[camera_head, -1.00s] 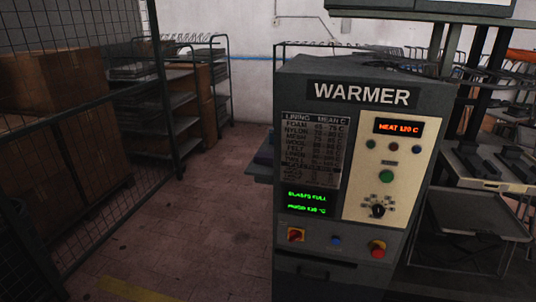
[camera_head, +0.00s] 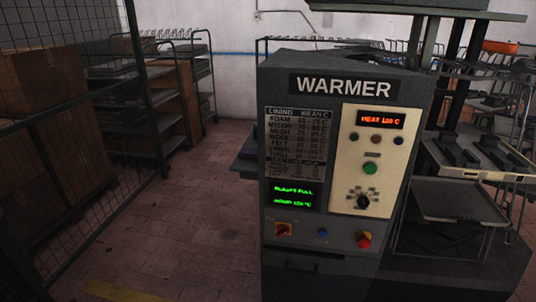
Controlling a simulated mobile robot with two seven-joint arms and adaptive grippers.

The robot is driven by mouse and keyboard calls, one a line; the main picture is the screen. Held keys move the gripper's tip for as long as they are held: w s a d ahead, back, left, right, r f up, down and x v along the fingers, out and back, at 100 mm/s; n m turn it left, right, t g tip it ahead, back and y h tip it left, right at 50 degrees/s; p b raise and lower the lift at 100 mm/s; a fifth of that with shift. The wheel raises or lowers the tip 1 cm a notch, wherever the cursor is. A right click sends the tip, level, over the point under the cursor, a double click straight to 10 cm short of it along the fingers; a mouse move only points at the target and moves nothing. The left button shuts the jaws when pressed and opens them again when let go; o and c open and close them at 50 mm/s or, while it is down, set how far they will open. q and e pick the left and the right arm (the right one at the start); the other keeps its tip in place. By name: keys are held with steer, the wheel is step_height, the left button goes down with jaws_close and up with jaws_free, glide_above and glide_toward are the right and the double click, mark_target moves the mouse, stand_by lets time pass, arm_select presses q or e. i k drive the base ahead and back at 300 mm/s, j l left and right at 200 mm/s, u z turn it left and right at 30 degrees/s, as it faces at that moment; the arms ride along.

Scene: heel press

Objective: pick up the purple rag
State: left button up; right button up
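I see no purple rag in the head view. Neither of my grippers shows in this view. The nearest large thing is a dark grey cabinet labelled WARMER (camera_head: 342,88), standing upright in front of me, right of centre. Its front carries a lining chart, a red display reading HEAT and a green text display (camera_head: 293,195). It also has a green button, a black dial, and a red knob at the lower right.
A wire mesh fence (camera_head: 60,90) with cardboard boxes (camera_head: 45,135) behind it runs along the left. Shelving racks (camera_head: 130,115) stand at the back left. Tiled floor (camera_head: 195,215) is open between fence and cabinet. A bench with trays (camera_head: 460,200) stands at the right.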

mark_target(246, 152)
steer(key=i+j+z, duration=0.2)
steer(key=j+z, duration=0.15)
steer(key=i+j+z, duration=0.15)
steer(key=j+z, duration=0.2)
steer(key=i+j+z, duration=0.1)
steer(key=j, duration=0.25)
steer(key=i+j+z, duration=0.1)
steer(key=j, duration=0.65)
steer(key=i+j, duration=0.1)
steer(key=j, duration=0.45)
steer(key=i+j+z, duration=0.1)
steer(key=j, duration=0.4)
steer(key=i+j, duration=0.15)
steer(key=j, duration=0.4)
steer(key=i+j+z, duration=0.1)
steer(key=j, duration=0.45)
